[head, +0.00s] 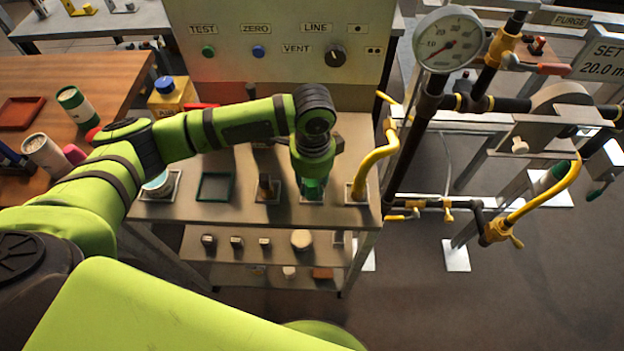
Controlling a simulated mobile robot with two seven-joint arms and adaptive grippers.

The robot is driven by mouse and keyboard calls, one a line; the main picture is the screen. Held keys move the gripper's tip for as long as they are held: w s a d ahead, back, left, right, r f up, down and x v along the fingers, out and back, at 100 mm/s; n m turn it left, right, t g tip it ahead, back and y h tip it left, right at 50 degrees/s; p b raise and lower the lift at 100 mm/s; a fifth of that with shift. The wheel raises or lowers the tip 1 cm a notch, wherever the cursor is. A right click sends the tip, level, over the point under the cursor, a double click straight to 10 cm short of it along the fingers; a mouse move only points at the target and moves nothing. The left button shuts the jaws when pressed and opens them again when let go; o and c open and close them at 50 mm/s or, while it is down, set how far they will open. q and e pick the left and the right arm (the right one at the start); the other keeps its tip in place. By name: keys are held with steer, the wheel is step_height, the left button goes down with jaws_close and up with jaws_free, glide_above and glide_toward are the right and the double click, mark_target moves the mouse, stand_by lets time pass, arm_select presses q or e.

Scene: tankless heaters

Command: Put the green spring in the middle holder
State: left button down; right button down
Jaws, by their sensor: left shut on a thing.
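My left gripper (314,168) points straight down over the right part of the grey bench and is shut on the green spring (313,187). The spring shows only as a green shape below the gripper; its coils are too small to tell. It is upright over the pale square middle holder (304,201), between two similar holders. I cannot tell whether it touches the bottom. The holder on its left (274,200) has a dark brownish piece standing in it. The holder on its right (363,201) is beside the yellow pipe. My right gripper is not in view.
A control panel (290,60) stands behind. Yellow pipe (378,157) and a gauge (447,40) are close on the right. The lower shelf holds small parts.

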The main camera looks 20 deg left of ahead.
arm_select(q)
steer(key=c, duration=1)
jaws_free()
steer(key=shift+f, duration=0.1)
steer(key=shift+o, duration=0.2)
step_height(320, 180, up, 12)
steer(key=b, duration=0.1)
steer(key=shift+b, duration=0.3)
